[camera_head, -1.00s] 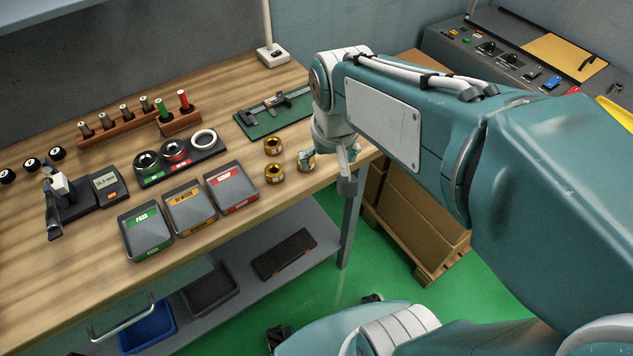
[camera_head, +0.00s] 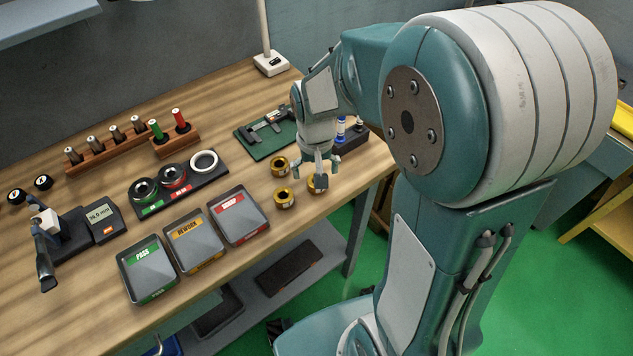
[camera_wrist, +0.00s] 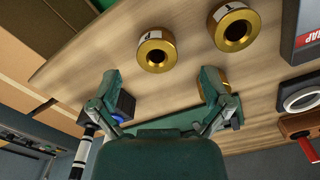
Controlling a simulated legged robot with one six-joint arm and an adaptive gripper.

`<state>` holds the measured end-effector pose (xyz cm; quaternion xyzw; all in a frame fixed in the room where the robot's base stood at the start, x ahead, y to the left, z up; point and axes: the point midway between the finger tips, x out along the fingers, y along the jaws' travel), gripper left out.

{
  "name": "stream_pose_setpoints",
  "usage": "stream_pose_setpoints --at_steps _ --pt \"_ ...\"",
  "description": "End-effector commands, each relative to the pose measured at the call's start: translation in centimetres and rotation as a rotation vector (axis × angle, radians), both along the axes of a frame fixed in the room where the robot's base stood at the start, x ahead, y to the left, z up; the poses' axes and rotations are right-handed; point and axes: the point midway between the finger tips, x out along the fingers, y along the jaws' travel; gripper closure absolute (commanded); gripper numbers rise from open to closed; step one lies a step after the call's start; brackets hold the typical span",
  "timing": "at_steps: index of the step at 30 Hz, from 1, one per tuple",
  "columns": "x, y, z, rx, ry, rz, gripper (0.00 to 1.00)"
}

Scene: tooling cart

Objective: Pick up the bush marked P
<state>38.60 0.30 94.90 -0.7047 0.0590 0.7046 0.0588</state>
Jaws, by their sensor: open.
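Three brass bushes stand on the wooden bench. One bush (camera_head: 312,187) is partly hidden by my gripper (camera_head: 318,170) in the head view; in the wrist view it sits ahead of the fingers, nearly centred (camera_wrist: 155,57). A second bush (camera_head: 285,199) stands closest to the red-labelled tray and shows at the upper right of the wrist view (camera_wrist: 236,42). The third bush (camera_head: 280,168) is partly covered by a finger in the wrist view. My gripper (camera_wrist: 160,85) is open, empty and points downward.
PASS (camera_head: 150,270), REWORK (camera_head: 194,240) and red-labelled (camera_head: 239,217) trays stand left of the bushes. A caliper on a green mat (camera_head: 272,147) lies behind them. A dark block with bottle-like items (camera_head: 347,142) stands right of my gripper. The bench's front edge is close.

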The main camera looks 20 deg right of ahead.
Motion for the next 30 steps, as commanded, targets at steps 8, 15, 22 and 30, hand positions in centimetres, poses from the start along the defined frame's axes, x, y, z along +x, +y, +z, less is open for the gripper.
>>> stream_pose_setpoints --at_steps 8,15,22,30 --pt "0.0 -0.4 -3.9 0.0 0.003 -0.001 0.02" --pt "0.0 -0.3 -4.2 0.0 0.001 -0.001 0.02" --pt "0.0 -0.3 -4.2 0.0 0.001 0.0 0.91" --pt "0.0 -0.3 -4.2 0.0 0.001 0.0 1.0"
